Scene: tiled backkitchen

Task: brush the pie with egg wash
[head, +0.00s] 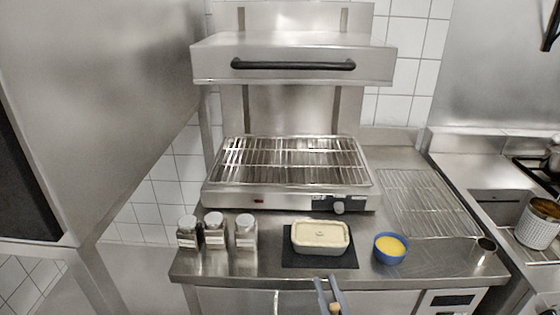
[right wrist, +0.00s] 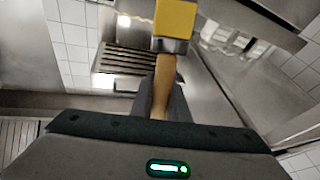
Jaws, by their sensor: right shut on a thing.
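The pie (head: 320,235) sits in a pale rectangular dish on a dark mat (head: 292,259) at the counter's front. A blue bowl (head: 391,257) of yellow egg wash (head: 390,246) stands right of the mat. My right gripper (head: 327,281) is at the bottom edge of the head view, in front of the mat and apart from the pie. It is shut on the wooden handle (right wrist: 163,85) of a brush. In the right wrist view the brush has a metal ferrule and a yellow head (right wrist: 174,18). In the head view most of the brush is hidden. My left gripper is not in view.
Three lidded jars (head: 214,234) stand left of the mat. A grill (head: 290,165) with a raised hood (head: 290,65) stands behind. A wire rack (head: 420,205) and a small metal cup (head: 484,250) are at right. Bare counter lies between bowl and cup.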

